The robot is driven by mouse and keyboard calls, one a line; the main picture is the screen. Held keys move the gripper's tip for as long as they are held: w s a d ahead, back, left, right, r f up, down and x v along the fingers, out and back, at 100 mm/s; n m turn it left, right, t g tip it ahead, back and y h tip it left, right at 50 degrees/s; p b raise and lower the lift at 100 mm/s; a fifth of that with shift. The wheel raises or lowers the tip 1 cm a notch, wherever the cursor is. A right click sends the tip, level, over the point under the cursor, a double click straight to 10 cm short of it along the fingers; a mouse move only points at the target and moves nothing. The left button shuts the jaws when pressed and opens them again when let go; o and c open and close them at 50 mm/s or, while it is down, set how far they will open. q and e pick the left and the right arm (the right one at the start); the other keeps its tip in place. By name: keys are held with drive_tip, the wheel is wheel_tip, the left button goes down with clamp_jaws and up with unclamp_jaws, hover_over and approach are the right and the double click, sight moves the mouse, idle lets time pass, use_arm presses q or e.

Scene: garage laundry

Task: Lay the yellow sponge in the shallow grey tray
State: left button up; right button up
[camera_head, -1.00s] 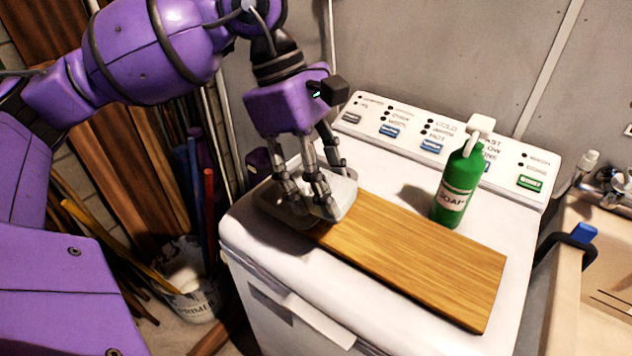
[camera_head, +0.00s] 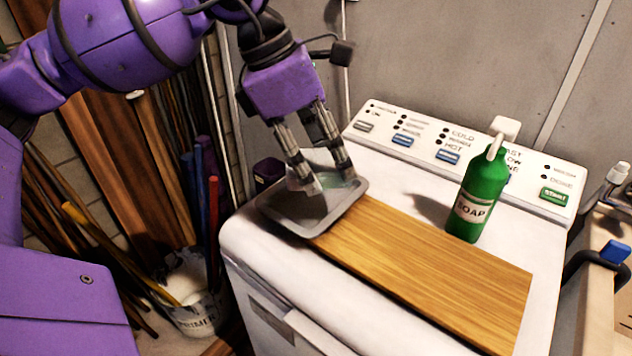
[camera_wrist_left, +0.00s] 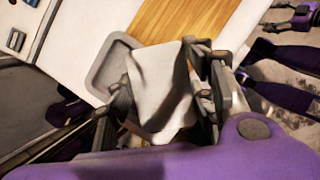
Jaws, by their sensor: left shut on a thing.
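My left gripper (camera_head: 322,178) is shut on a pale grey-white piece (camera_wrist_left: 160,85), which fills the space between its fingers in the left wrist view. I see no yellow on it, so I cannot tell whether it is the sponge. The shallow grey tray (camera_head: 283,222) lies at the left end of the washer top, and its corner shows in the left wrist view (camera_wrist_left: 106,66). The fingers are over the tray's far part; I cannot tell whether the held piece touches the tray. At the upper right of the left wrist view, what may be my right gripper (camera_wrist_left: 298,20) shows at the edge.
A wooden board (camera_head: 430,265) lies right of the tray, against or close to its edge. A green soap bottle (camera_head: 479,192) stands behind the board. The control panel (camera_head: 460,145) rises at the back. A bucket with poles (camera_head: 195,310) stands left of the washer (camera_head: 240,240).

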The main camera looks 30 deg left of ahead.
use_arm(q)
hover_over(325, 198)
drive_tip(key=s, duration=0.1)
drive_tip(key=f, duration=0.4)
drive_tip(key=a+f, duration=0.1)
drive_tip(key=f, duration=0.1)
drive_tip(key=shift+s, duration=0.1)
wheel_tip(325, 198, down, 3)
drive_tip(key=shift+a+f, duration=0.1)
drive_tip(key=shift+c, duration=0.4)
drive_tip(key=shift+f, duration=0.15)
drive_tip(key=shift+c, duration=0.8)
drive_tip(key=o, duration=1)
drive_tip(key=shift+f, duration=0.1)
drive_tip(key=o, duration=0.4)
drive_tip(key=shift+o, duration=0.2)
use_arm(e)
drive_tip(key=shift+d, duration=0.1)
